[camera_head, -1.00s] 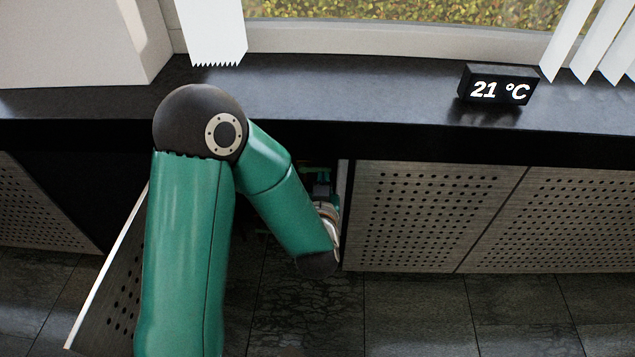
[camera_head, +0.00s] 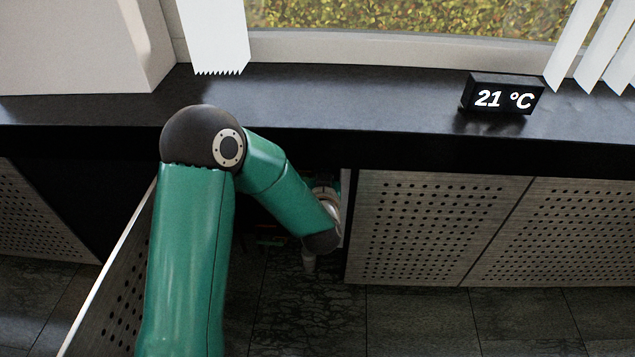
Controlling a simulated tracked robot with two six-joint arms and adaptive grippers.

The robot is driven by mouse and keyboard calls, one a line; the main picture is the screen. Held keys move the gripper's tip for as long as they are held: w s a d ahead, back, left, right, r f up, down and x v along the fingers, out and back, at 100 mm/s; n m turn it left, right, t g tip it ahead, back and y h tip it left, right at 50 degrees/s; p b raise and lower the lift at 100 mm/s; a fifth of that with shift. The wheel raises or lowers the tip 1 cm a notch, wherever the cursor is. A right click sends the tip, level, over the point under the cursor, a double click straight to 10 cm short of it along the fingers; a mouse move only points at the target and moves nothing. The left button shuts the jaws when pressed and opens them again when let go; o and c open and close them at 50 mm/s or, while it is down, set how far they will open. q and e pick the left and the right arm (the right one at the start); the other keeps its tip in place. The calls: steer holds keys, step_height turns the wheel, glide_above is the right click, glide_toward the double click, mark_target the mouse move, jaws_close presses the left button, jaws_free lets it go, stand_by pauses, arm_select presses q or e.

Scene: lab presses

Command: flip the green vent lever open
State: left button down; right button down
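I cannot make out the green vent lever; my arm and the dark cabinet opening hide that area. My green arm comes in from the lower left, bends at the dark elbow and reaches down to the right into the open cabinet under the counter. Its wrist is at the right side of the opening, close to the cabinet's side wall. The gripper itself is hidden behind the forearm and in the shade. Small green and orange bits (camera_head: 270,242) show dimly inside the opening, too small to identify. The other gripper is out of the picture.
A perforated cabinet door (camera_head: 105,285) stands open left of the arm. Closed perforated panels (camera_head: 430,225) lie to the right. The dark counter (camera_head: 350,95) overhangs the opening and carries a 21 °C display (camera_head: 503,94). Dark floor tiles (camera_head: 400,318) lie below.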

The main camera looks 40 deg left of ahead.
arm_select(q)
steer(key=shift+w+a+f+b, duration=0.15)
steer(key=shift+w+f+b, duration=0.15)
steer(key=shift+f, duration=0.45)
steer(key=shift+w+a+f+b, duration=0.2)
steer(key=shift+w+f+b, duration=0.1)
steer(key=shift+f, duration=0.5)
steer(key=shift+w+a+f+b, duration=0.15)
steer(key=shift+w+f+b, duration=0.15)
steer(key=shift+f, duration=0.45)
